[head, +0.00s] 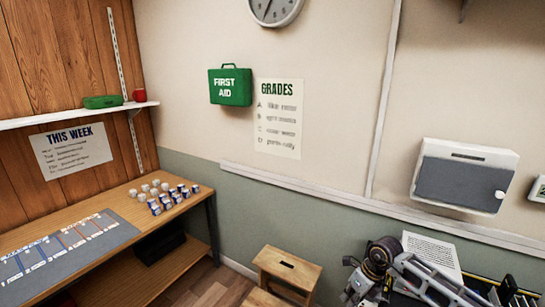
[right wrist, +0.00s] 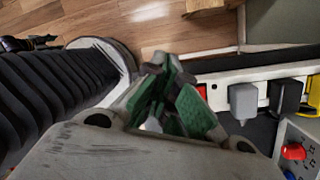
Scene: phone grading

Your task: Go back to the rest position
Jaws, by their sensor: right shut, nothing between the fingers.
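My right gripper (right wrist: 168,85) shows in the right wrist view with its green-padded fingers together and nothing held between them. It hangs above the wooden floor (right wrist: 160,32), to the left of a power strip with plugs. My left gripper is in neither view. In the head view, grey and dark mechanical parts (head: 372,272) show at the lower right; I cannot tell which of them belong to my arm.
A wooden bench (head: 130,195) at the left bears small white and blue boxes (head: 168,197) and a grey mat (head: 115,230). A wooden stool (head: 290,268) stands by the wall. Plugs (right wrist: 243,100) and a red button (right wrist: 293,152) are right of my gripper.

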